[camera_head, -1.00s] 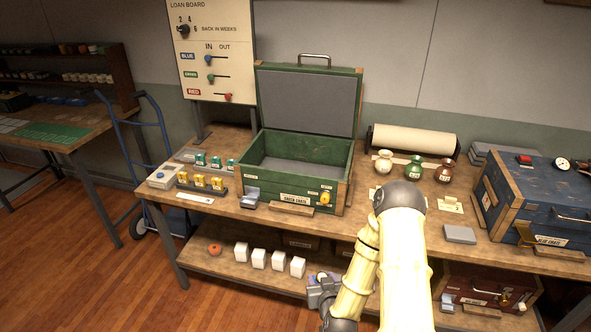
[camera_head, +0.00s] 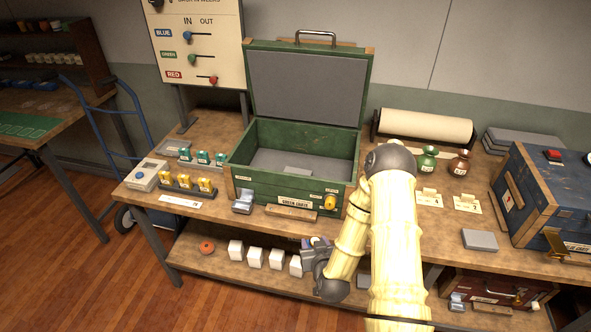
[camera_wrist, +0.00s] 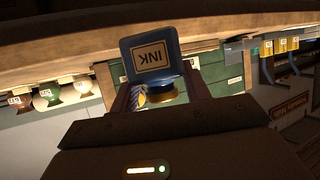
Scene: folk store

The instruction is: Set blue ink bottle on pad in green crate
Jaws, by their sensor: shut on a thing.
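My gripper (camera_head: 314,250) is low in front of the table's front edge, below the green crate (camera_head: 262,186). It is shut on the blue ink bottle (camera_wrist: 152,52), which has a square blue body and an INK label. In the head view the bottle is small and only partly visible at the fingers. The green crate stands on the table with its lid raised. A lighter grey pad (camera_head: 297,171) shows on its floor, partly hidden by the front wall. A yellow knob (camera_head: 330,202) sits on the crate's front.
White boxes (camera_head: 255,257) and a red round thing (camera_head: 207,247) are on the lower shelf. Yellow bottles (camera_head: 185,181) in a rack stand left of the crate. Vases (camera_head: 459,164), a paper roll (camera_head: 425,127) and a blue crate (camera_head: 545,200) are to the right.

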